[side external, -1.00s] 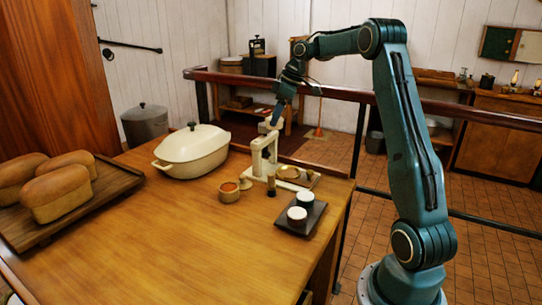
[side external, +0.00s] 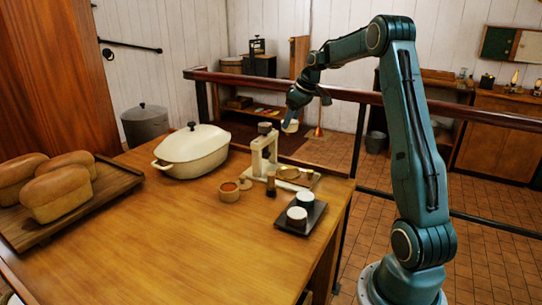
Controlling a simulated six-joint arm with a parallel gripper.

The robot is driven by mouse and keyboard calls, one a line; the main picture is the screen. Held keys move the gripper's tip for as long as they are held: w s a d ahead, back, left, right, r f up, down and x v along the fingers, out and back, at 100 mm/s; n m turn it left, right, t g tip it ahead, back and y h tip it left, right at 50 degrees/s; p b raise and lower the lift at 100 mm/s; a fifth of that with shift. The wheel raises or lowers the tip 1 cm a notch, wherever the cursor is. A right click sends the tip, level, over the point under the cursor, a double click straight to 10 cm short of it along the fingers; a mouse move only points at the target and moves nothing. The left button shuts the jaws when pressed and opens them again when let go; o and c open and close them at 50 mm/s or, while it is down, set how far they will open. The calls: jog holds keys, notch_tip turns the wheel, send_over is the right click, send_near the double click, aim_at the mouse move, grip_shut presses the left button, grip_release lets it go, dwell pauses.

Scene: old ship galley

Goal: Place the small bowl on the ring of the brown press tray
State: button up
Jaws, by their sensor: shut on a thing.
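My gripper (side external: 291,112) is above and to the right of the pale press (side external: 258,158). It is shut on a small pale bowl (side external: 291,127), which hangs just below the fingers, clear of the table. The jaws are small here and their exact hold on the bowl is hard to see. The brown press tray (side external: 312,183) lies at the press's foot, on the right. A round, gold-toned ring (side external: 289,173) shows on it. The bowl is well above this tray, apart from it.
A dark tray (side external: 287,227) with two white cups stands in front of the press tray. A small dark bottle (side external: 271,186), a wooden pot (side external: 229,192) and a cream lidded casserole (side external: 193,152) are nearby. The front table is clear.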

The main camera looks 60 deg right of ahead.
notch_tip(320, 180, down, 12)
jog(key=shift+f, duration=0.15)
jog(key=shift+f, duration=0.1)
jog(key=shift+f, duration=2.05)
jog(key=shift+f, duration=0.1)
jog(key=o, duration=1)
jog(key=v, duration=1.2)
